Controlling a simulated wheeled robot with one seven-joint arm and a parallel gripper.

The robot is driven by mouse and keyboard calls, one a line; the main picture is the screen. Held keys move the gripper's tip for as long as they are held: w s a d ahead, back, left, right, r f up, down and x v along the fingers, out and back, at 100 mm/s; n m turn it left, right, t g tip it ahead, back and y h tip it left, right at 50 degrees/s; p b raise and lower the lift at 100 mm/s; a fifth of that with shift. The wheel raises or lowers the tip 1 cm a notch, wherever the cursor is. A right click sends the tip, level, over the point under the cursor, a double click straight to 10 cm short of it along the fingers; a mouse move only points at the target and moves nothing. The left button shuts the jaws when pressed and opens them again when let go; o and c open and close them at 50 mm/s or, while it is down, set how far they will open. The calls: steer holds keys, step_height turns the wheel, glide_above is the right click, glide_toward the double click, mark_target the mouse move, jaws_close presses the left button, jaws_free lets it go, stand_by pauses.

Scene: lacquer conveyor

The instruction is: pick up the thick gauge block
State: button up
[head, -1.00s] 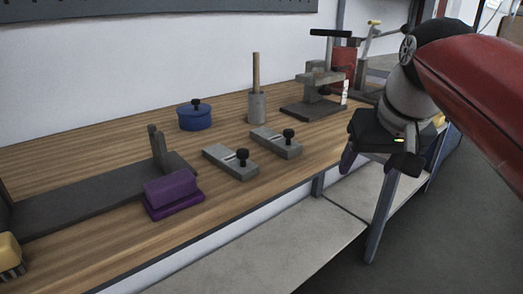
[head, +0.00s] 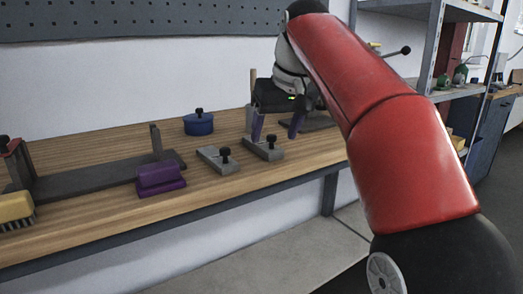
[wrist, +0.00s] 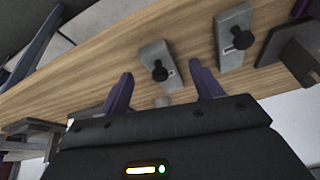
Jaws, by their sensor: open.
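Two grey gauge blocks with black knobs lie on the wooden bench: a left one (head: 211,158) and a right one (head: 259,151). They look much alike, and I cannot tell for sure which is thicker. My gripper (head: 275,137) is open and empty, its purple fingers pointing down behind and above the right block. In the wrist view, one block (wrist: 151,52) lies beyond the gap between my fingertips (wrist: 161,70). The other block (wrist: 231,58) lies to its right. Nothing is between the fingers.
A purple block (head: 160,177) sits left of the blocks, beside a long dark fixture (head: 90,180). A blue lidded pot (head: 198,125) stands behind. A yellow brush (head: 15,207) is at far left. A grey holder with a wooden stick is partly hidden by my gripper.

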mark_target(274, 138)
steer(key=b+x, duration=0.1)
steer(key=x, duration=0.2)
steer(key=shift+w+f, duration=0.2)
steer(key=shift+f, duration=0.15)
steer(key=shift+r, duration=0.1)
steer(key=c, duration=1.2)
